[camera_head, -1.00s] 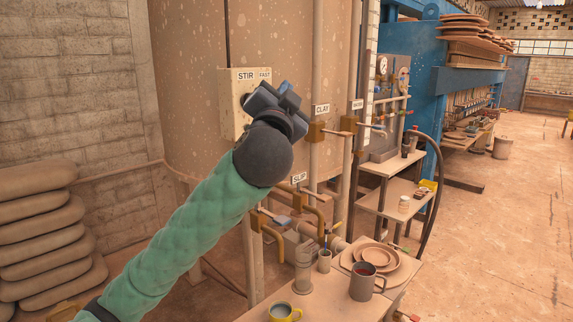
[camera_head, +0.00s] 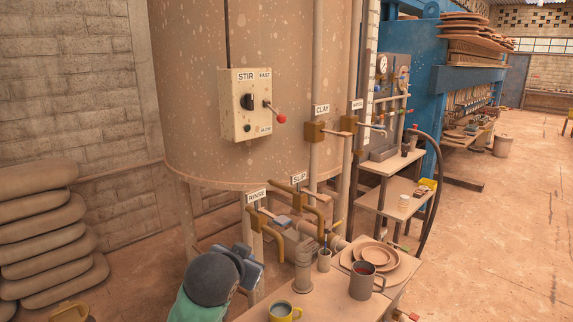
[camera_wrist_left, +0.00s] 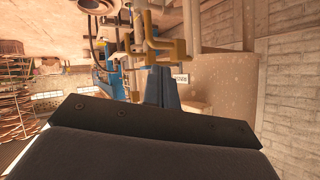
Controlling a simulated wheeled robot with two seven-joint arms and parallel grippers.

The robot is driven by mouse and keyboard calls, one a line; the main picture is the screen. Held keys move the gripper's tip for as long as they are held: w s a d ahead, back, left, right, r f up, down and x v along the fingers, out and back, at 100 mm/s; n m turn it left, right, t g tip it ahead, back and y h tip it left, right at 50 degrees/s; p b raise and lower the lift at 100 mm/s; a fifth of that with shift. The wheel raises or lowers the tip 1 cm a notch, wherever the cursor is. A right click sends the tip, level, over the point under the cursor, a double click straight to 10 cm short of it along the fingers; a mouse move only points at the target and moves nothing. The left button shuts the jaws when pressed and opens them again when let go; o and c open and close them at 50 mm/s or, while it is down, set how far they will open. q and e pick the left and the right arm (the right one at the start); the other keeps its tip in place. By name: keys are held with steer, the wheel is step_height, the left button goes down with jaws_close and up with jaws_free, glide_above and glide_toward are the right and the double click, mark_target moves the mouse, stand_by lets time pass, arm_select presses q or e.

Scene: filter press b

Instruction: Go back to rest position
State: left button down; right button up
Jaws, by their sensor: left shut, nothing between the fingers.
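My left gripper (camera_head: 246,262) is low in the head view, in front of the tank's legs and left of the small table. Its dark wrist and green sleeve come in from the bottom edge. In the left wrist view its blue fingers (camera_wrist_left: 162,88) are together with nothing between them. The stir control box (camera_head: 247,105) on the tank is in full view, with a black knob and a red-tipped lever. My right gripper is in neither view.
Brass valves (camera_head: 290,204) and pipes stand close behind my left gripper. Stacked sacks (camera_head: 40,235) are at the left. Open floor (camera_head: 500,230) lies at the right.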

arm_select(q)
steer(key=s+a+f+n+g+p, duration=0.1)
steer(key=s+a+f+n+g, duration=0.2)
steer(key=s+f, duration=1)
steer(key=s+a+f+g, duration=0.2)
steer(key=s+f+g, duration=0.2)
steer(key=s+f, duration=0.85)
steer(key=s+f+g, duration=0.2)
steer(key=s+f, duration=0.7)
steer(key=f, duration=0.2)
steer(key=shift+s+g+y, duration=0.3)
steer(key=shift+g, duration=0.1)
